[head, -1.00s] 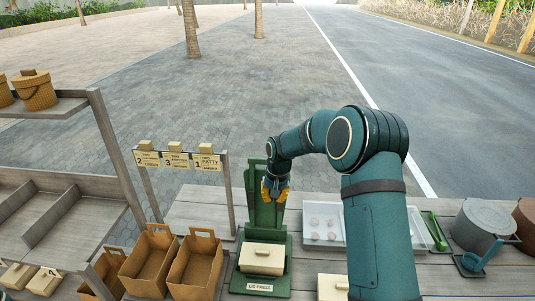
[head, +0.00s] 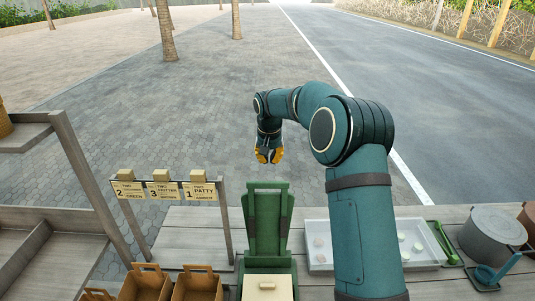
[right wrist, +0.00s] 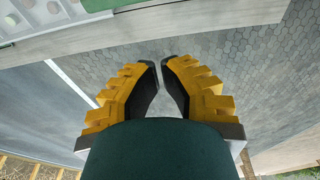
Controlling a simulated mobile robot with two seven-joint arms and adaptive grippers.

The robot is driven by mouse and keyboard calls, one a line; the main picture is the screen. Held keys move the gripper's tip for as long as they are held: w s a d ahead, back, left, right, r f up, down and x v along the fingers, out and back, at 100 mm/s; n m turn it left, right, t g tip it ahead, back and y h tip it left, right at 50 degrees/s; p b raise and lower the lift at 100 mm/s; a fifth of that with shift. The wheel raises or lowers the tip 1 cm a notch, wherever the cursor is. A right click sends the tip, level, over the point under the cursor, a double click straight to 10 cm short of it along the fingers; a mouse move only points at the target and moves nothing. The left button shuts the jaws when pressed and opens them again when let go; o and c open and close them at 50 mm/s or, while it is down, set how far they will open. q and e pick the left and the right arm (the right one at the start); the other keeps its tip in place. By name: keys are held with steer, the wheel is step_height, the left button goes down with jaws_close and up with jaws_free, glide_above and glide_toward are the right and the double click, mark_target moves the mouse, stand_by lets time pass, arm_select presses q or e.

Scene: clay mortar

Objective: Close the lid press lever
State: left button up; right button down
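The green lid press stands on the table at the bottom middle of the head view. Its upright lever plate (head: 267,222) stands up at the back, apart from the cream box (head: 267,286) on the press base. The box's lower part is cut off by the picture edge. My right gripper (head: 268,161) hangs above and beyond the top of the upright plate, apart from it and empty. In the right wrist view its two yellow fingers (right wrist: 160,65) lean toward each other with a small gap between the tips. My left gripper is not in view.
A white tray (head: 318,259) with several small round pieces lies to the right, beyond it a green tool (head: 447,243) and a grey pot (head: 493,234). A sign rack (head: 226,215) and brown baskets (head: 197,285) stand left. The space around the gripper is clear.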

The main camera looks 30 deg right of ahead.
step_height(320, 180, down, 6)
steer(key=s+a, duration=0.1)
steer(key=s, duration=0.1)
steer(key=shift+a+r, duration=0.25)
steer(key=shift+a, duration=0.05)
steer(key=shift+s, duration=0.1)
